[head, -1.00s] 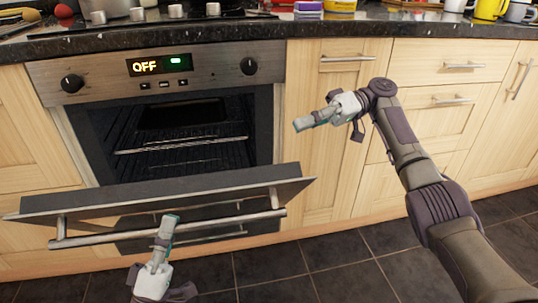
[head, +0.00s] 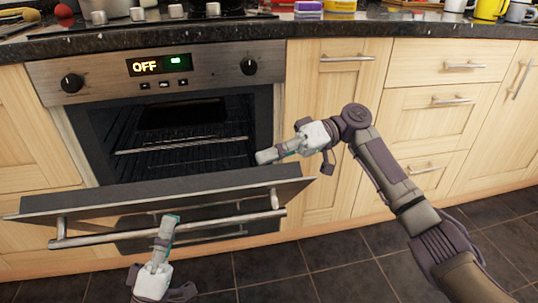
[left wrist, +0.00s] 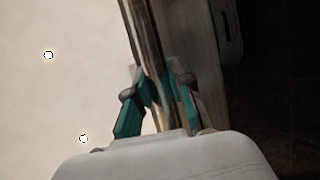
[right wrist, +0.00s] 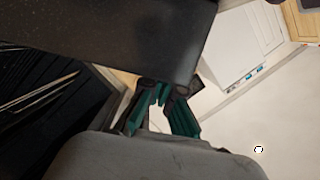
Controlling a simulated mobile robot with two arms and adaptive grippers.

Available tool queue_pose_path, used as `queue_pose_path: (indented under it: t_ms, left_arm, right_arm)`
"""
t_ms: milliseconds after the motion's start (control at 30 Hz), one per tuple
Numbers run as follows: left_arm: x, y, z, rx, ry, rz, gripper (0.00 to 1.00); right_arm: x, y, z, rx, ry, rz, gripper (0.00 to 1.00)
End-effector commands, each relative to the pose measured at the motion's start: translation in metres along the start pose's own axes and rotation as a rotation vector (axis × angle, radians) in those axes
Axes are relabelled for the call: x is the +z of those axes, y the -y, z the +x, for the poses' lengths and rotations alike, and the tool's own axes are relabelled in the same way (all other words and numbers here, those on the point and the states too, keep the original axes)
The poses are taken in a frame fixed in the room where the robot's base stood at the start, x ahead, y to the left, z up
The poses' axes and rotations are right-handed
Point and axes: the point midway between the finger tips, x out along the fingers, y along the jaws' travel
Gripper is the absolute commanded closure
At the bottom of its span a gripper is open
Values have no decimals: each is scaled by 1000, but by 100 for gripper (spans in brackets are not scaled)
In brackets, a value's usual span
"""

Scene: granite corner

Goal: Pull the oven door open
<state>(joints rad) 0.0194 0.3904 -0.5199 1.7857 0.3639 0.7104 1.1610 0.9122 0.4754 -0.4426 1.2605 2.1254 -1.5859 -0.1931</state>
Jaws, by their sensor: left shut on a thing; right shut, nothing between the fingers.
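The oven (head: 165,120) has its door (head: 160,195) tilted partly open, with the dark cavity and wire racks showing above it. The door's metal bar handle (head: 200,228) runs along its outer side. My right gripper (head: 264,157) is shut and empty, just above the door's right end, near the cavity's right edge. In the right wrist view its fingertips (right wrist: 163,90) are close to the dark door edge (right wrist: 150,40); contact is unclear.
The oven panel display (head: 160,64) reads OFF, with a knob on each side. Wooden cabinets and drawers (head: 445,100) stand to the right. The granite worktop (head: 400,25) holds mugs and pans. The tiled floor (head: 300,270) in front is clear.

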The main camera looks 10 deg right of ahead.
Motion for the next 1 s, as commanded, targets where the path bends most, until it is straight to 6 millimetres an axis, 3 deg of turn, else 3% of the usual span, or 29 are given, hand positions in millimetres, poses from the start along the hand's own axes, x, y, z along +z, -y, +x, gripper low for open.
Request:
queue_pose_path:
  t_ms: [233,500,767,800,933,1000]
  left_arm:
    - [-1,0,0,0,-2,1,100]
    - [-3,0,2,0,-4,2,100]
    - [-4,0,2,1,-5,4,100]
    - [-4,0,2,1,-5,4,78]
    - [-4,0,2,2,-6,4,57]
    - [-3,0,2,2,-5,3,52]
  right_arm:
    - [3,0,1,1,1,-4,100]
    - [30,2,9,11,12,-53,100]
    - [31,1,10,12,13,-54,100]
    - [31,1,9,12,13,-54,100]
    - [31,1,9,13,12,-53,100]
    - [30,1,9,14,12,-53,100]
